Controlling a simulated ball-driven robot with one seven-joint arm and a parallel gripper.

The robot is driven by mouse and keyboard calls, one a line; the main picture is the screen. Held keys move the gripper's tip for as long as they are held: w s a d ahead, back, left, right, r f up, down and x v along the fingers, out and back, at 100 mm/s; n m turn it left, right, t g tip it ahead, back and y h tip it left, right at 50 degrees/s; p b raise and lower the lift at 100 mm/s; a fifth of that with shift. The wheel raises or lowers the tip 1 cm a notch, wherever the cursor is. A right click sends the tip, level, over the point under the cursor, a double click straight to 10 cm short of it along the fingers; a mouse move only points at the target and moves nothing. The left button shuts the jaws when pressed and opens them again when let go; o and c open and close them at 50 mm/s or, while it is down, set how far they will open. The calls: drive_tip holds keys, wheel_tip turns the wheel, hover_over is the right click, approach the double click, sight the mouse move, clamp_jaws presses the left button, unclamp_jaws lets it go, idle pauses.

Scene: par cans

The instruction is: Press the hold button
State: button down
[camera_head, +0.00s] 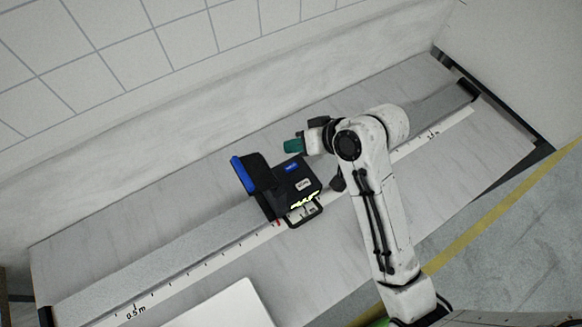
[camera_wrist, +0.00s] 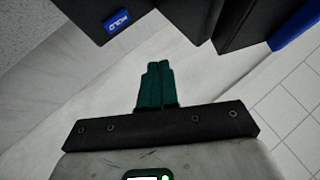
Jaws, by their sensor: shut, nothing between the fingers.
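The blue HOLD button (camera_wrist: 117,20) is on a black device near the top of the wrist view, its label readable. In the head view the same blue button (camera_head: 291,168) is on top of the black device (camera_head: 300,188), which sits on a grey rail. My gripper (camera_head: 292,146) has green fingers and is just behind the device in the head view. In the wrist view my gripper (camera_wrist: 158,68) is shut and empty, its tips below and right of the button in the picture, apart from it.
The black device has an upright plate with a blue edge (camera_head: 243,174) on its left. A marked ruler strip (camera_head: 195,272) runs along the rail. A white panel (camera_head: 226,306) lies at the front. The tiled wall (camera_head: 120,45) stands behind the bench.

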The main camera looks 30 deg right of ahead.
sight(295, 168)
wheel_tip(295, 168, down, 4)
drive_tip(key=b, duration=0.3)
drive_tip(key=shift+r, duration=0.1)
drive_tip(key=shift+f+b, duration=0.6)
drive_tip(key=shift+f, duration=0.5)
drive_tip(key=shift+f, duration=0.1)
idle(0.9)
drive_tip(key=shift+f, duration=0.3)
drive_tip(key=shift+f, duration=0.35)
idle(0.8)
drive_tip(key=shift+r, duration=0.15)
drive_tip(key=shift+r+p, duration=0.65)
drive_tip(key=shift+p, duration=0.4)
drive_tip(key=shift+r, duration=0.1)
